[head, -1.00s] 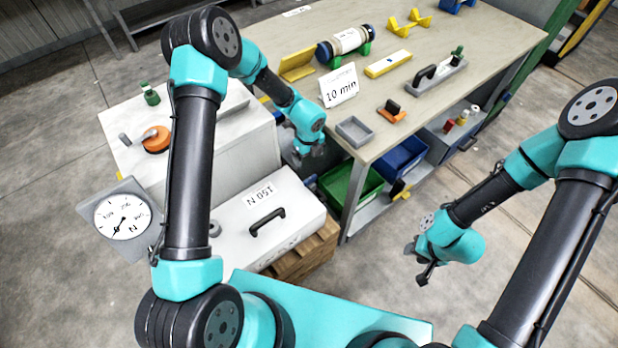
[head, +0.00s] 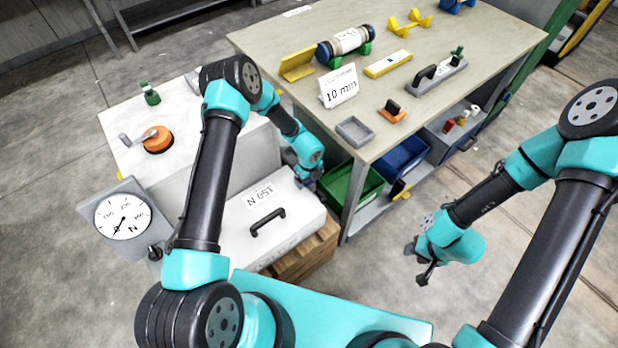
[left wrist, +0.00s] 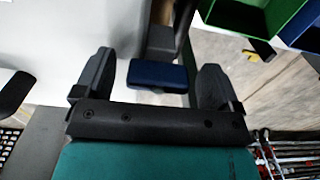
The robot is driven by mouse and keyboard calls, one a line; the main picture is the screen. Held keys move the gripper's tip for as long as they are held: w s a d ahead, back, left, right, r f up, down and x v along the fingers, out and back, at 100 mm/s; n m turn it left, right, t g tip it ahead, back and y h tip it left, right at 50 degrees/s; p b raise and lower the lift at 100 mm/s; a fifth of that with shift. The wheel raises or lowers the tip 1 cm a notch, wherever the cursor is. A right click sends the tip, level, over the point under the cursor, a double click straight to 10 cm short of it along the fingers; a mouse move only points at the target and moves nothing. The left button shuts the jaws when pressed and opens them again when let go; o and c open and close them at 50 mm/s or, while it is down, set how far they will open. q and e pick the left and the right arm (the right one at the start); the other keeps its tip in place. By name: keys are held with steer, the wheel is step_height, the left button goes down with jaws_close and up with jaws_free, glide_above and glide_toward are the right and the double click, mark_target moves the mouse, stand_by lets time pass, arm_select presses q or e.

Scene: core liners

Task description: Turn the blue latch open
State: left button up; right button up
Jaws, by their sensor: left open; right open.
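The blue latch (left wrist: 158,76) shows in the left wrist view as a small dark blue block. It lies between the two spread fingers of my left gripper (left wrist: 156,64), with a gap visible on each side. In the head view my left gripper (head: 308,181) is open at the far right corner of the white case (head: 235,237) marked 150 N, and the latch cannot be made out there. My right gripper (head: 422,262) is open and empty over the floor, right of the case.
The case has a black handle (head: 267,222) and sits on a wooden pallet (head: 310,255). A dial gauge (head: 122,217) stands to its left. The workbench (head: 440,95) stands behind and right, with a green bin (head: 352,190) and blue bin (head: 400,160) below, close to my left gripper.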

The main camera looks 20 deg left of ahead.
arm_select(q)
steer(key=c, duration=0.9)
steer(key=shift+m, duration=0.3)
steer(key=m, duration=0.4)
steer(key=shift+w+d, duration=0.1)
steer(key=m, duration=0.4)
steer(key=shift+d+m, duration=0.15)
steer(key=shift+m, duration=0.15)
steer(key=m, duration=0.4)
steer(key=shift+d+m, duration=0.15)
steer(key=shift+m, duration=0.15)
steer(key=shift+d+m, duration=0.1)
steer(key=shift+m, duration=2)
